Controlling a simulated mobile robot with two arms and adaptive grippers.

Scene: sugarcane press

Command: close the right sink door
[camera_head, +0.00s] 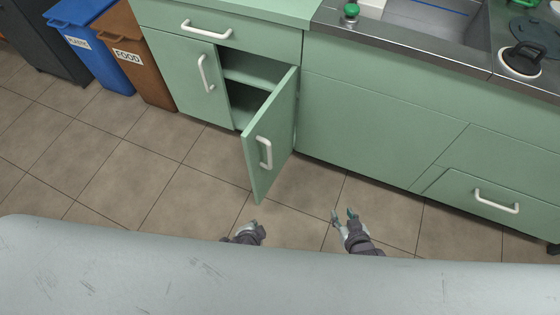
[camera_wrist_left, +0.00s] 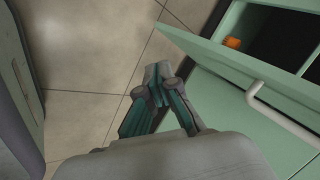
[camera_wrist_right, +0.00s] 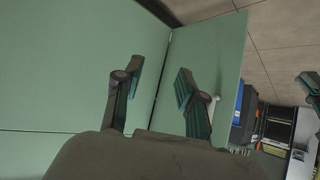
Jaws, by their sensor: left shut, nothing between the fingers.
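The right sink door (camera_head: 272,130) is a green panel with a white handle (camera_head: 264,152). It stands wide open, swung out from the cabinet front. My left gripper (camera_head: 254,228) is shut and empty, near the floor in front of the door and apart from it; its closed fingers (camera_wrist_left: 158,75) show in the left wrist view. My right gripper (camera_head: 343,214) is open and empty, to the right of the door. In the right wrist view its fingers (camera_wrist_right: 157,85) are spread, with the door (camera_wrist_right: 208,65) behind them and no clear contact.
The cabinet's shelf (camera_head: 248,70) shows through the opening, beside a closed left door (camera_head: 190,78). A brown food bin (camera_head: 135,65) and a blue bin (camera_head: 95,45) stand at left. A closed drawer (camera_head: 490,205) is at right. Tiled floor in front is clear.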

